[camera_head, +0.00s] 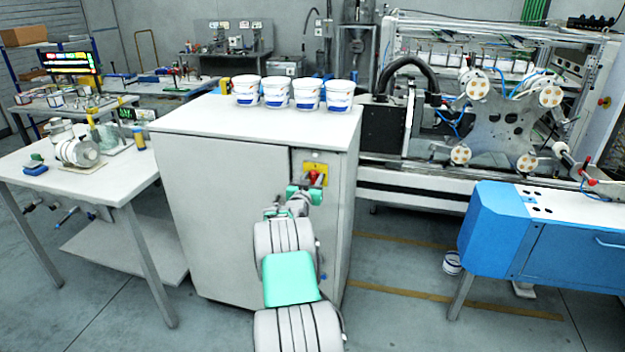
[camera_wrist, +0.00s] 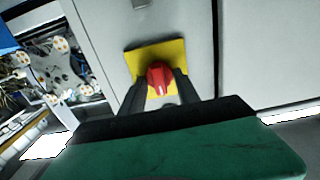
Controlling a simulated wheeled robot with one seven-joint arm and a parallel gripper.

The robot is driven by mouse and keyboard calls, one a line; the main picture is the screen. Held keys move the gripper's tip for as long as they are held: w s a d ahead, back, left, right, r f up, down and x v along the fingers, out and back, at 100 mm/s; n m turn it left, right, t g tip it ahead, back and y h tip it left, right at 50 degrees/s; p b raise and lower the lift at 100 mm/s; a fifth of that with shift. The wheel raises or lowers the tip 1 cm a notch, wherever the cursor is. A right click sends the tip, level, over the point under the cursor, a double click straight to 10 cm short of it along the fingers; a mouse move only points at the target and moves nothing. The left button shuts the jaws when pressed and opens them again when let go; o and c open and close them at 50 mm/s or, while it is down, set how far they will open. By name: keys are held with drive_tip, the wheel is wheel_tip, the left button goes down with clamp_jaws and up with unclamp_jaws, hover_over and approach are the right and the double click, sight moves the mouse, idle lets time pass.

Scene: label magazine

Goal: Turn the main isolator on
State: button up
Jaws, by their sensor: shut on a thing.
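The main isolator is a red rotary knob (camera_wrist: 160,76) on a yellow plate (camera_wrist: 141,62), fixed to the front of a white cabinet. In the head view the knob (camera_head: 314,177) and the yellow plate (camera_head: 316,167) show near the cabinet's upper right corner. My gripper (camera_wrist: 160,88) has its two dark fingers on either side of the red knob and is shut on it. A white mark shows on the knob's face in the wrist view. In the head view my gripper (camera_head: 306,190) is just below and in front of the plate, and partly hides the knob.
Several white tubs (camera_head: 308,95) stand on the white cabinet (camera_head: 215,200). A table (camera_head: 125,180) with equipment is at the left. A blue machine unit (camera_head: 540,240) stands at the right, with a tub (camera_head: 452,263) on the floor beside it. Floor shows between cabinet and blue unit.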

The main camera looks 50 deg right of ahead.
clamp_jaws()
drive_tip(key=shift+f+b, duration=0.1)
drive_tip(key=shift+b, duration=0.25)
